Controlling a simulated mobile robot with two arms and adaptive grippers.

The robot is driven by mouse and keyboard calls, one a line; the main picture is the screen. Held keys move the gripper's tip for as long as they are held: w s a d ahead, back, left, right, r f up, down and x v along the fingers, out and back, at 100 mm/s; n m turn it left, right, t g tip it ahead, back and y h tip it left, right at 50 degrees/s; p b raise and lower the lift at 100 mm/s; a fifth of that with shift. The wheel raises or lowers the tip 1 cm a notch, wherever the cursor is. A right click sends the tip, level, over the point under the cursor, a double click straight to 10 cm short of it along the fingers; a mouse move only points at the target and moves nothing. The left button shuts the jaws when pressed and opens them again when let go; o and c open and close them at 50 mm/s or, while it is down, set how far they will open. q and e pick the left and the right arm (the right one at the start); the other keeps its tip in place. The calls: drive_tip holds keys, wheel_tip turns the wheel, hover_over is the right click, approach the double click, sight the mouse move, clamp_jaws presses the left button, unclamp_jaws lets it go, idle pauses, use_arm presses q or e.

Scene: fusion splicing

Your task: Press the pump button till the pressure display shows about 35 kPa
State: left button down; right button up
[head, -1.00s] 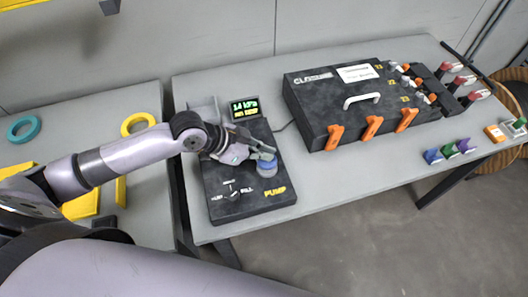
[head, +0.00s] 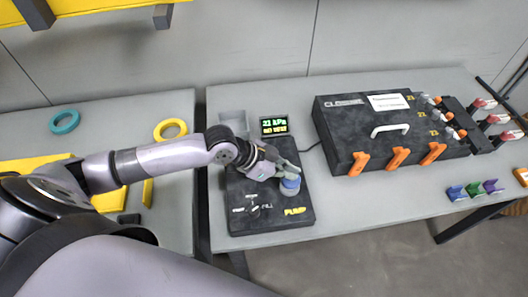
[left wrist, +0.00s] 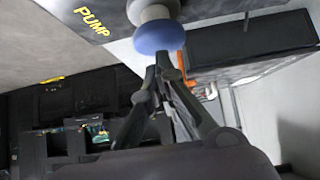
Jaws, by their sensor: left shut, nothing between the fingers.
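The black pump unit (head: 265,221) lies on the grey table, with the yellow word PUMP at its front right corner. Its round blue pump button (head: 290,187) also shows in the left wrist view (left wrist: 158,37). My left gripper (head: 288,172) is shut and empty, with its fingertips (left wrist: 160,66) at the button and seemingly touching it. The pressure display (head: 274,126) at the back of the unit is lit green; it reads 21 or 31 kPa, the first digit being unclear. My right gripper is in neither view.
A black case (head: 377,131) with orange latches and a white handle stands to the right of the pump. Small coloured clips (head: 473,190) lie near the front edge. A teal ring (head: 65,121) and a yellow ring (head: 170,129) lie on the left table.

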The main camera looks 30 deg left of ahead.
use_arm(q)
drive_tip(key=b+v, duration=0.2)
drive_tip(key=v, duration=0.8)
drive_tip(key=shift+r, duration=0.5)
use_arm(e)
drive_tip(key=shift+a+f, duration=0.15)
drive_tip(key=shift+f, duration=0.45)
